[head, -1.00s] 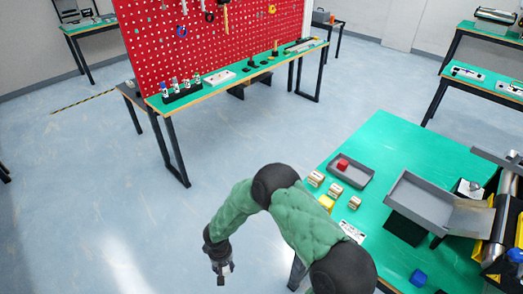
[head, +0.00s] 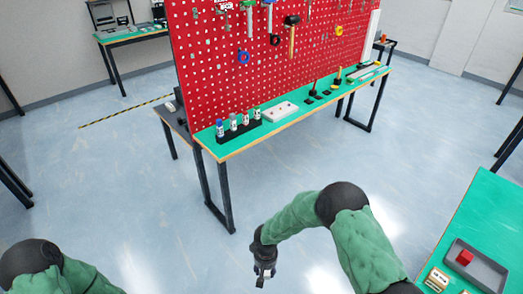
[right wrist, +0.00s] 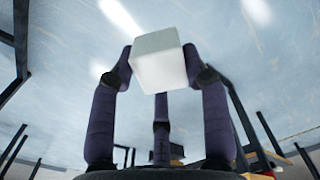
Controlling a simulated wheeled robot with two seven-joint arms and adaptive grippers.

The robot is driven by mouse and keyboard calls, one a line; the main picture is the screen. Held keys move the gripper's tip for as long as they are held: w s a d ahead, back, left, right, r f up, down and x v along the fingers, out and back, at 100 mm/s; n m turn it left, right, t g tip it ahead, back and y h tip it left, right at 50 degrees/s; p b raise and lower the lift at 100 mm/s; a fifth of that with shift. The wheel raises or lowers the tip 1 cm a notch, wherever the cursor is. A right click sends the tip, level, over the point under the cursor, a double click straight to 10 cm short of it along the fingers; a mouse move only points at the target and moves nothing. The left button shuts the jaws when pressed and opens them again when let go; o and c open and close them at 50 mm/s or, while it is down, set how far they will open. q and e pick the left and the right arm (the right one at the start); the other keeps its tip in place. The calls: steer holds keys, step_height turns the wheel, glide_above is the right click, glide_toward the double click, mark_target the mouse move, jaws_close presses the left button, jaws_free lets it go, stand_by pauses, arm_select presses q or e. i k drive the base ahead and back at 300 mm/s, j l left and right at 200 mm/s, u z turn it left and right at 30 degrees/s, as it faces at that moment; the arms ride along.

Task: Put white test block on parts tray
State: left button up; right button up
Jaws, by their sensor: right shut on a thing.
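The white test block (right wrist: 160,60) is a plain white cube in the right wrist view. It sits between the fingers of my right gripper (head: 264,278), which is shut on it and holds it in the air over open floor. In the head view the block is too small to make out clearly. The grey parts tray (head: 488,270) lies on a green table at the lower right, with a red block (head: 465,257) in it. My right gripper is well left of this tray. My left arm shows at the lower left; its gripper is outside the picture.
Labelled tan blocks (head: 437,279) stand beside the tray at the green table's (head: 488,212) near-left edge. A red pegboard (head: 235,75) with a tool bench (head: 285,122) stands ahead. The floor between is clear.

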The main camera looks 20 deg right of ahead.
mark_target(485, 277)
steer(key=i+l+z, duration=0.15)
steer(key=i+z, duration=0.15)
steer(key=z, duration=0.15)
steer(key=i+z, duration=0.65)
steer(key=z, duration=0.25)
steer(key=i+j+z, duration=0.25)
steer(key=z, duration=0.2)
steer(key=i, duration=0.05)
